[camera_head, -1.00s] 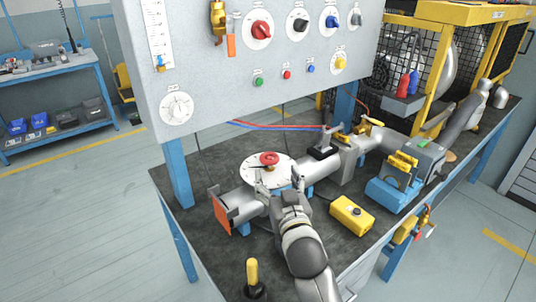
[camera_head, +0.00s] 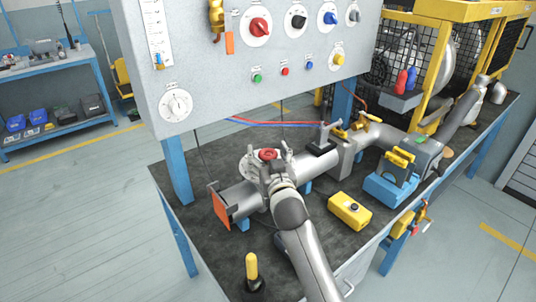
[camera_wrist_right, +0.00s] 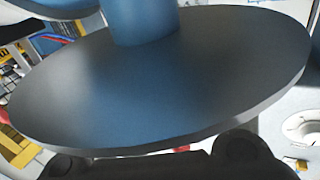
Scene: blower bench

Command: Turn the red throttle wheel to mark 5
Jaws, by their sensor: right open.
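The red throttle wheel (camera_head: 268,155) sits over a round white dial plate (camera_head: 246,166) on top of the grey pipe. My right gripper (camera_head: 269,152) is at the wheel, its open fingers spread with one on each side of it. I cannot tell if they touch it. The gripper hides much of the dial, and the marks are not readable. The right wrist view is filled by a large grey disc (camera_wrist_right: 230,75) with a blue post (camera_wrist_right: 145,20); the red wheel is not clearly visible there. My left gripper is not in view.
A grey control panel (camera_head: 215,85) with several knobs stands behind the wheel. An orange flap (camera_head: 220,209) is at the pipe's left end. A yellow box (camera_head: 350,211) lies to the right and a yellow-handled lever (camera_head: 251,266) stands in front.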

